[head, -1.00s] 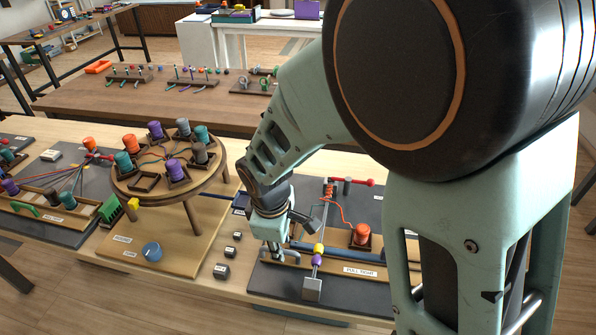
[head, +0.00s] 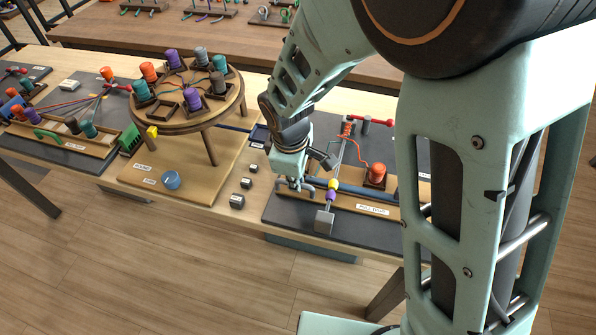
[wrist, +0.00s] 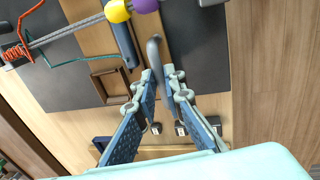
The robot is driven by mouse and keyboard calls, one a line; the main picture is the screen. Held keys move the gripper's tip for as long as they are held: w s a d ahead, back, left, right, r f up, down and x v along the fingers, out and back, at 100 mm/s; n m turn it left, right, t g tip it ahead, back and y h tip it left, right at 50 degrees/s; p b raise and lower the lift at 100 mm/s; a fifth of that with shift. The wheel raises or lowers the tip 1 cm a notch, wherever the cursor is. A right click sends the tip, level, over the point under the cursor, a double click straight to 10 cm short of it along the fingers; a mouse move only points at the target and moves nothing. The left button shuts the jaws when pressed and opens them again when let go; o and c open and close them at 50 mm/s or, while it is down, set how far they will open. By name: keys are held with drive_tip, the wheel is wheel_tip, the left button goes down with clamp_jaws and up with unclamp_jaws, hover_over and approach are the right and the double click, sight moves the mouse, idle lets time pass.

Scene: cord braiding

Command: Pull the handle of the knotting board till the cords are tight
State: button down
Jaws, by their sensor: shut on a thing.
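The knotting board (head: 290,208) is a dark board with a wooden strip at the right of the table in the head view. Grey cords (head: 342,152) run from a red coil at its back, past a yellow bead (head: 333,184) and a purple bead (head: 330,196), to a grey block (head: 324,222) at the front. My gripper (head: 297,184) is low over the board's left part, beside the beads. In the wrist view its fingertips (wrist: 158,73) are shut on the lower end of a grey bent handle (wrist: 153,48). Whether the cords are tight I cannot tell.
An orange spool (head: 376,173) with a loose orange cord stands right of the beads. A round wooden braiding stand (head: 190,123) with several coloured spools is to the left. Small dark blocks (head: 237,201) lie between. The floor in front of the table is clear.

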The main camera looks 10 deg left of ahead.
drive_tip(key=shift+s+a+b, duration=0.2)
drive_tip(key=shift+s+b, duration=0.15)
drive_tip(key=shift+s, duration=2.1)
drive_tip(key=c, duration=2)
unclamp_jaws()
drive_tip(key=shift+s, duration=0.15)
drive_tip(key=shift+r, duration=0.55)
drive_tip(key=r, duration=0.3)
drive_tip(key=s+r, duration=0.1)
drive_tip(key=r, duration=0.2)
drive_tip(key=shift+s+r, duration=0.15)
